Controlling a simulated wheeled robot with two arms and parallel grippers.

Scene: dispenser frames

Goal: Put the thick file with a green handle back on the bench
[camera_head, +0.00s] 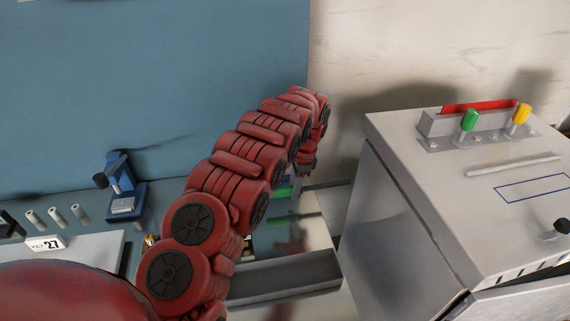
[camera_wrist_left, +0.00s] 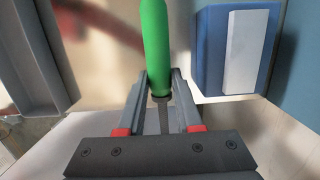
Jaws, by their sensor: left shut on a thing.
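My left gripper (camera_wrist_left: 160,78) is shut on the file with a green handle (camera_wrist_left: 156,40). In the left wrist view the green handle points away from me beyond the fingertips, and a narrow grey part lies between the fingers. In the head view my left arm reaches over the bench, and the gripper (camera_head: 309,165) is small and partly hidden at its end. A bit of green shows below it, too small to make out. The bench (camera_head: 317,192) shows only in part behind the arm. My right gripper is not in view.
A large grey cabinet (camera_head: 395,205) stands at the right, with a green handle (camera_head: 468,121) and a yellow handle (camera_head: 521,114) upright on top. A grey tray (camera_head: 285,278) lies below the arm. A blue device (camera_head: 122,188) and a "27" card (camera_head: 46,244) are at left.

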